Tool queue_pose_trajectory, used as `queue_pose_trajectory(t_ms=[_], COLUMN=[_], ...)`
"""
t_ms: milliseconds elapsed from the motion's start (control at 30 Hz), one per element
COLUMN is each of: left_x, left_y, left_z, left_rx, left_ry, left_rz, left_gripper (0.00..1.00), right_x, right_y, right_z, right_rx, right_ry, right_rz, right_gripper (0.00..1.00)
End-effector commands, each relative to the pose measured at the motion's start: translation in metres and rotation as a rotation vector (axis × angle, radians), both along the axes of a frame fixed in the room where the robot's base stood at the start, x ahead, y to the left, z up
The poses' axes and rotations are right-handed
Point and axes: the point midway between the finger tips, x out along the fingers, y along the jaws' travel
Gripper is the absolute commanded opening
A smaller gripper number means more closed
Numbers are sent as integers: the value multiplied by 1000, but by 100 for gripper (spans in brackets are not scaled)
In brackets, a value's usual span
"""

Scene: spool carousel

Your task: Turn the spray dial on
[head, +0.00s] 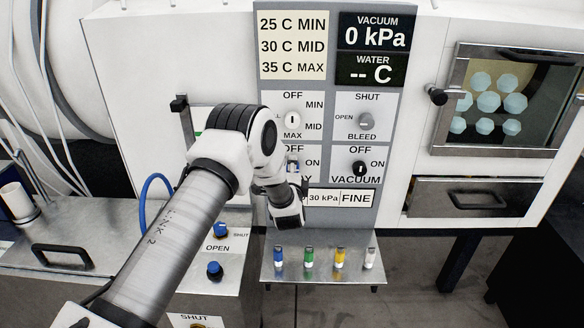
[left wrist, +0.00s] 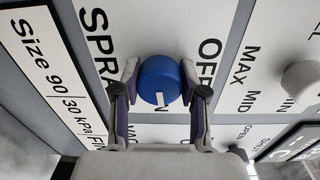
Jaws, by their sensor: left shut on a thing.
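The spray dial (left wrist: 158,72) is a round blue knob with a short white mark in the left wrist view. The panel's SPRAY lettering is to its left and OFF to its right; the ON label below is partly covered. My left gripper (left wrist: 160,82) is shut on the dial, one finger on each side. In the head view the dial (head: 293,166) is largely hidden behind my left arm. My right gripper is in neither view.
A white temperature dial (head: 292,120) sits above, a black vacuum dial (head: 359,168) to the right and a grey bleed dial (head: 366,121) above that. A metal shelf (head: 322,274) with several coloured vials is below the panel. The chamber door (head: 445,135) is further right.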

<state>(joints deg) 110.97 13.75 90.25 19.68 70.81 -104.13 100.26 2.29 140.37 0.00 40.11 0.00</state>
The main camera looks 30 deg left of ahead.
Motion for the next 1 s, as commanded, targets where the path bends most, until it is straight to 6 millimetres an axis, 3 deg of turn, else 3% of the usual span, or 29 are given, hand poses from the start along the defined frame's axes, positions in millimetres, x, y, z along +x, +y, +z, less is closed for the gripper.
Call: queue_pose_trajectory(t_ms=[300,767,800,833,867,1000], left_x=[0,0,0,0,0,0], left_y=[0,0,0,0,0,0], left_z=[1,0,0,0,0,0], left_rx=[95,107,107,107,107,106], left_ry=[57,65,65,65,65,64], left_rz=[-1,-1,-1,-1,-1,-1], left_gripper=[8,8,50,60,68,68], right_x=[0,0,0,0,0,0], right_y=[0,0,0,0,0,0], right_z=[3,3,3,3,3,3], right_rx=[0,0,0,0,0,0], right_ry=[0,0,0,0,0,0], right_rz=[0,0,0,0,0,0], right_gripper=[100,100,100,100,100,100])
